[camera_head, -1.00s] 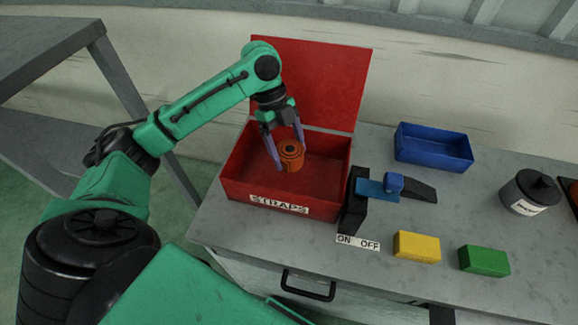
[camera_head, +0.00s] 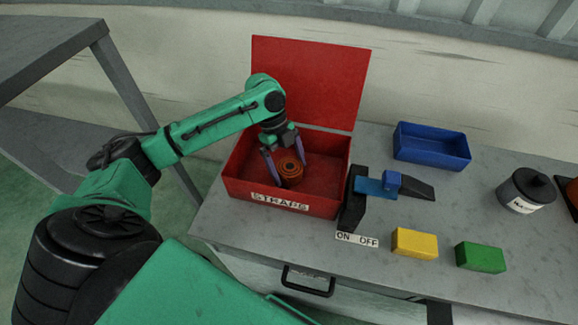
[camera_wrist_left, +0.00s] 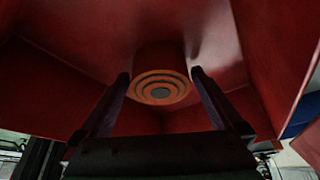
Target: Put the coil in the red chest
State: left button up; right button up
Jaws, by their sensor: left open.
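The orange coil (camera_head: 290,172) is inside the open red chest (camera_head: 328,205), toward its left part. It also shows in the left wrist view (camera_wrist_left: 161,88), with its ringed face toward the camera. My left gripper (camera_head: 286,172) reaches down into the chest and is open, with a finger on either side of the coil. In the left wrist view the fingertips (camera_wrist_left: 160,80) flank the coil with small gaps. Whether the coil rests on the chest floor is hard to tell. The chest's lid (camera_head: 310,80) stands open at the back. My right gripper is not in view.
A black and blue lever device (camera_head: 368,189) stands just right of the chest. A blue tray (camera_head: 432,148), a yellow block (camera_head: 414,243), a green block (camera_head: 481,257) and a dark canister (camera_head: 524,190) sit further right on the grey worktop (camera_head: 300,235).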

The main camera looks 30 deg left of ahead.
pick_arm(q)
jog(key=b+v, duration=0.2)
jog(key=v, duration=1)
jog(key=shift+f, duration=0.1)
